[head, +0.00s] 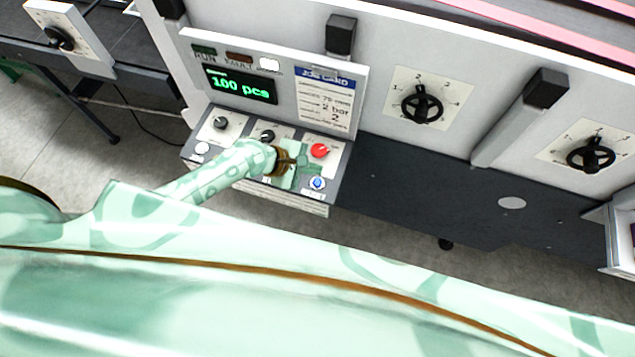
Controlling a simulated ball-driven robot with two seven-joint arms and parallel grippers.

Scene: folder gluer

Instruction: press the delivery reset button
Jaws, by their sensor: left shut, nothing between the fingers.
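The control panel (335,185) is a grey sloped box below the display. It carries a blue round button (317,183) at its lower right, a red round knob or button (320,150) above that, and a white round button (202,148) at the left. The button labels are too small to read, so I cannot tell which is delivery reset. My left gripper (304,163) is shut and empty over the right half of the panel, between the red control and the blue button. It hides the panel's middle. I cannot tell whether it touches the panel. My right gripper is not in view.
The display (240,85) reads 100 pcs, with a job card (325,98) beside it. Two black dials (220,123) (267,136) sit on the panel. Black handwheels (422,104) (590,154) are on the machine wall to the right. Grey floor lies in front.

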